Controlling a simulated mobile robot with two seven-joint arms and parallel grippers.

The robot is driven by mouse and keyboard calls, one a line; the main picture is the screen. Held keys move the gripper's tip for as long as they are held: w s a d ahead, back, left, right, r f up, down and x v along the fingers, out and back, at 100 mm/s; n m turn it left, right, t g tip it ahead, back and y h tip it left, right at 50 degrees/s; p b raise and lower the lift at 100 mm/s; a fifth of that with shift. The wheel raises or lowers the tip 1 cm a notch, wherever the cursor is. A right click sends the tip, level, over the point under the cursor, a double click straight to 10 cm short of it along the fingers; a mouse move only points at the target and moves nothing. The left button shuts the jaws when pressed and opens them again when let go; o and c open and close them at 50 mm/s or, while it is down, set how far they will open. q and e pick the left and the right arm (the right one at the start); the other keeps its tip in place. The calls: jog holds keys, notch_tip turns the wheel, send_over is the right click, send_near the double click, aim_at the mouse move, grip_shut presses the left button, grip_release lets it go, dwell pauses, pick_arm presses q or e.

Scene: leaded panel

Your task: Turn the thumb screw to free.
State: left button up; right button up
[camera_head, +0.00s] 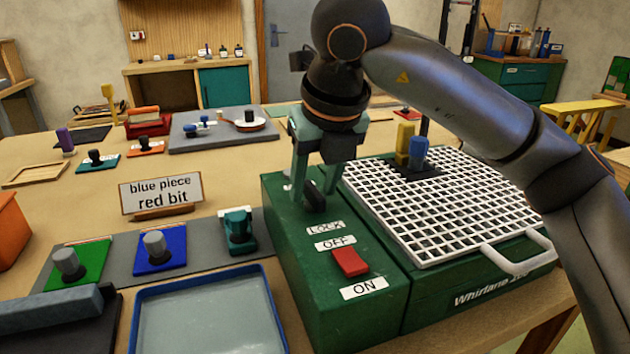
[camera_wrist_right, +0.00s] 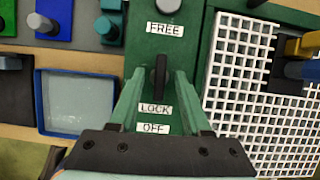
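The thumb screw (camera_wrist_right: 160,77) is a small dark knob on top of the green machine (camera_head: 300,250). In the right wrist view its long side runs along the line between the FREE label (camera_wrist_right: 165,28) and the LOCK label (camera_wrist_right: 155,109). In the head view the screw (camera_head: 315,196) is partly hidden by my gripper. My right gripper (camera_wrist_right: 163,80) has its two greenish fingers on either side of the screw. They look apart, with gaps beside the screw, and I see no clear grip. The right gripper also shows in the head view (camera_head: 316,190). My left gripper is not in view.
A red switch (camera_head: 349,262) sits between OFF and ON labels on the machine. A white grid (camera_head: 440,205) covers its right side, with yellow and blue pieces on it. A blue-rimmed tray (camera_head: 140,318) stands front left. A sign (camera_head: 161,193) reads "blue piece red bit".

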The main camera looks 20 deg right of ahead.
aim_at(312, 188)
jog(key=shift+r, duration=0.15)
jog(key=p+v, duration=0.1)
jog(key=v, duration=0.3)
jog(key=shift+r, duration=0.1)
pick_arm(q)
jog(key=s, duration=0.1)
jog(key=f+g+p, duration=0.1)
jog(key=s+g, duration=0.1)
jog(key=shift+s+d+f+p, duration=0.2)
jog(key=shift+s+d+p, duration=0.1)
jog(key=shift+p, duration=0.1)
pick_arm(e)
jog(key=v, duration=0.8)
